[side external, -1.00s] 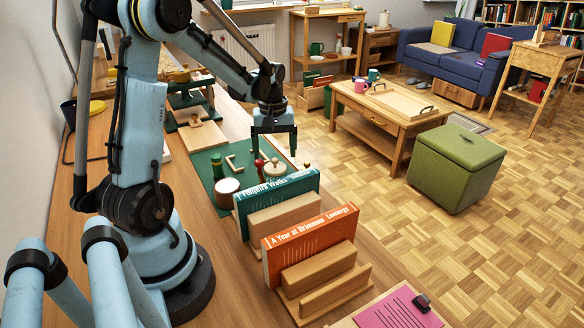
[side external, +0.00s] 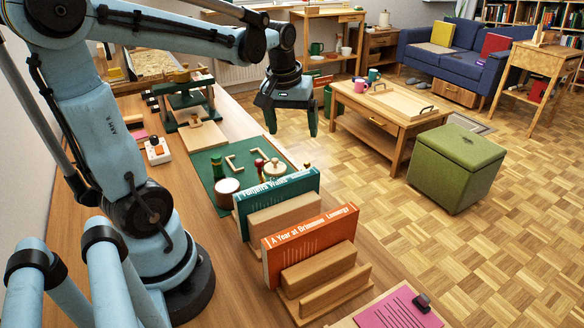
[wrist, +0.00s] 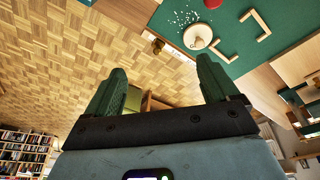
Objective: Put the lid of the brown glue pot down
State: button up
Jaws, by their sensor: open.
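The brown glue pot (side external: 228,198) stands on the green mat (side external: 203,160) in the side view, its pale round top facing up. A pale round lid with a knob (side external: 275,169) rests on the mat to the right of the pot; it seems to be the pot's lid. A pale round piece with a knob, which looks like the same lid, shows in the wrist view (wrist: 197,38). My gripper (side external: 292,122) is open and empty, in the air above and beyond the mat. Its two fingers (wrist: 163,72) stand wide apart with nothing between them.
The teal book (side external: 290,187) and orange book (side external: 312,240) stand upright in front.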

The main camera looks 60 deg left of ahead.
jog(key=s+d+m+t, duration=0.1)
jog(key=d+m, duration=0.1)
jog(key=d, duration=0.2)
jog(key=s+d+m+t, duration=0.1)
jog(key=d+m+t, duration=0.1)
jog(key=d+m, duration=0.1)
jog(key=s+d+f+m+t, duration=0.1)
jog(key=d+m, duration=0.2)
jog(key=d, duration=0.3)
jog(key=shift+s+d+t+h, duration=0.1)
jog(key=shift+s+t+h, duration=0.2)
jog(key=shift+h, duration=0.1)
jog(key=shift+s+d+m, duration=0.2)
jog(key=shift+d+m, duration=0.25)
jog(key=shift+m, duration=0.05)
